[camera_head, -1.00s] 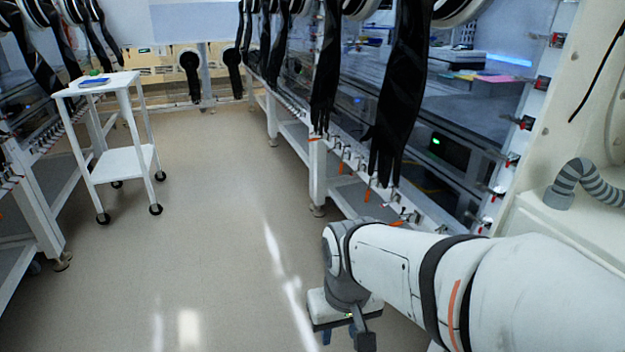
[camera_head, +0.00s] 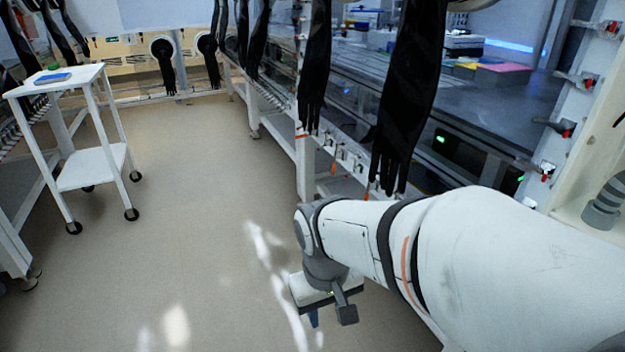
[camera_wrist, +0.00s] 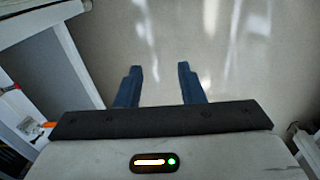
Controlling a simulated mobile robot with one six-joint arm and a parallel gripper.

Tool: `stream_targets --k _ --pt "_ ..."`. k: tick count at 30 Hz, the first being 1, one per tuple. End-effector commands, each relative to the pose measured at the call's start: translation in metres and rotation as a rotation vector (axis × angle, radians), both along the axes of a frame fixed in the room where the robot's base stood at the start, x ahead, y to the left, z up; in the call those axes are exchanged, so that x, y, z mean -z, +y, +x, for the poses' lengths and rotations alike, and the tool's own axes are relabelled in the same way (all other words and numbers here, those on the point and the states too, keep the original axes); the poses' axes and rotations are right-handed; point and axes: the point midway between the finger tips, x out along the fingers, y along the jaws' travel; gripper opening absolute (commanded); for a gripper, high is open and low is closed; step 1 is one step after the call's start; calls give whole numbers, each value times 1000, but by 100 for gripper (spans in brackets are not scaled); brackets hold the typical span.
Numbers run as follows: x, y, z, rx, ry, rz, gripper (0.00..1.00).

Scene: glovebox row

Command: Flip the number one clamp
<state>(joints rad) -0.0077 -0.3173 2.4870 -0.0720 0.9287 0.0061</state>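Several toggle clamps line the glovebox window frame. Red-tipped clamps run up the right post, one of them at mid height (camera_head: 558,127). Clamps with orange handles (camera_head: 333,162) sit along the lower rail, partly behind my arm and the black gloves. I cannot read any number, so I cannot tell which clamp is number one. My gripper (camera_wrist: 160,85) is open and empty in the wrist view, its two blue fingers apart over bare floor. In the head view it hangs low in the aisle, away from the clamps, with its fingers mostly hidden.
Black gloves (camera_head: 405,105) hang from the glovebox ports near the rail. A white cart (camera_head: 92,168) with a blue item on top stands at left. The aisle floor (camera_head: 190,200) between is clear. A grey ribbed hose (camera_head: 604,205) is at the right edge.

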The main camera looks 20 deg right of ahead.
Motion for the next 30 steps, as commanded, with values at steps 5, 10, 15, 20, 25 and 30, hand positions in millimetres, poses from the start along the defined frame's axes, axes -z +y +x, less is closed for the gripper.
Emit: stream_targets --k 5,10,15,20,25,30 --pt "28 -48 6 -168 228 -231 35" --pt "44 -114 27 -384 506 -526 35" --pt "54 -169 71 -615 754 -823 35" --pt "67 -200 124 -820 924 -1080 35" --pt "81 -210 167 -970 1011 -1268 35" --pt "89 -213 185 -1031 1034 -1348 35"
